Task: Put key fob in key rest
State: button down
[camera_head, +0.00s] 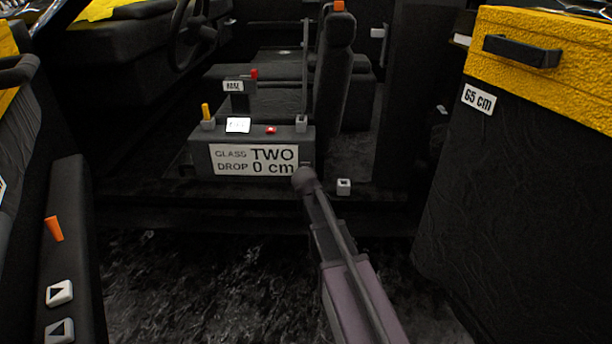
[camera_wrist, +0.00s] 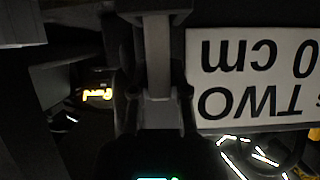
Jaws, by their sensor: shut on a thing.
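My gripper (camera_head: 305,181) is at the front right of a dark console, by the lower right end of its white sign (camera_head: 235,160). In the wrist view my gripper (camera_wrist: 155,100) fills the middle, with the sign (camera_wrist: 255,75) upside down beside it. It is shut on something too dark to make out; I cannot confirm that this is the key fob. A small red piece (camera_head: 270,130) lies on the console top. A light-grey holder (camera_head: 301,124) stands at its right end. I cannot tell which piece is the key rest.
The console also bears a yellow peg (camera_head: 206,112), a white card (camera_head: 238,125) and a labelled post (camera_head: 234,87). A seat (camera_head: 338,80) is behind. A grey block (camera_head: 343,187) sits on the sill. A yellow-topped cabinet (camera_head: 550,60) stands right. The foreground floor is clear.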

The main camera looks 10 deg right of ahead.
jog(key=shift+f, duration=0.2)
jog(key=c, duration=0.6)
grip_release()
jog(key=shift+r, duration=0.15)
jog(key=shift+r, duration=0.15)
jog(key=p+v, duration=0.5)
jog(key=v, duration=0.7)
jog(key=shift+p, duration=0.35)
jog(key=shift+s, duration=0.1)
